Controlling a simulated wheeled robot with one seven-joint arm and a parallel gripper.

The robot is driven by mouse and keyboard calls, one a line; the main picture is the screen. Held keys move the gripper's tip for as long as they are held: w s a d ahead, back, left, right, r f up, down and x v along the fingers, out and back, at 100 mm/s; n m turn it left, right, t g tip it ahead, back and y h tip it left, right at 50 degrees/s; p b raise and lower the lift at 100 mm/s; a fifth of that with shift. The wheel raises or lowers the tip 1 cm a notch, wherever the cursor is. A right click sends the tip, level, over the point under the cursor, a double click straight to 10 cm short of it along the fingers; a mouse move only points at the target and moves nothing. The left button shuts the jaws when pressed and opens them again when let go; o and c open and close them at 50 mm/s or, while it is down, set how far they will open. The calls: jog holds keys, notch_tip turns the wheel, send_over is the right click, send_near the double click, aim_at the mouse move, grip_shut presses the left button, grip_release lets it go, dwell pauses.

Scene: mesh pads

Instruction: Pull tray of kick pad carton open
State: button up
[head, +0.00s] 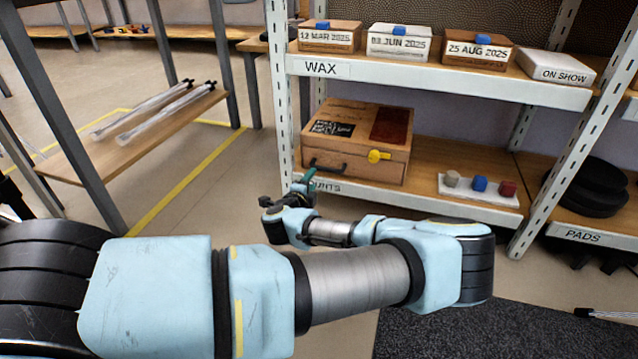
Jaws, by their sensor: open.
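A brown carton (400,125) sits on the lower shelf, with a dark label and a dark red patch on its sloping top. I take it to be the kick pad carton. Its lower front looks like a tray (350,160), flush with the body as far as I can see. The front has a dark curved handle (328,170) at left and a yellow knob (378,156) at right. My gripper (304,187) is open, just left of and below the handle, by the shelf post. Whether it touches the handle is not clear. Its fingers are small and partly hidden by my wrist.
A white shelf post (280,110) stands close beside my gripper. The lower shelf edge (430,201) runs below the carton. Colored blocks on a white plate (478,188) lie to the right. Dated boxes (398,42) stand on the shelf above. Open floor (215,175) lies left.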

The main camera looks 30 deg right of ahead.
aim_at(324, 169)
jog(key=shift+m, duration=0.3)
jog(key=b+x, duration=0.1)
jog(key=x, duration=0.2)
jog(key=b+x, duration=0.2)
jog(key=x, duration=0.1)
jog(key=s+d+b+x, duration=0.1)
jog(key=x, duration=0.3)
jog(key=shift+w+f+b, duration=0.15)
jog(key=shift+f+b, duration=0.1)
jog(key=shift+b, duration=0.05)
jog(key=shift+w+d, duration=0.25)
jog(key=shift+w, duration=0.05)
grip_shut()
dwell(0.5)
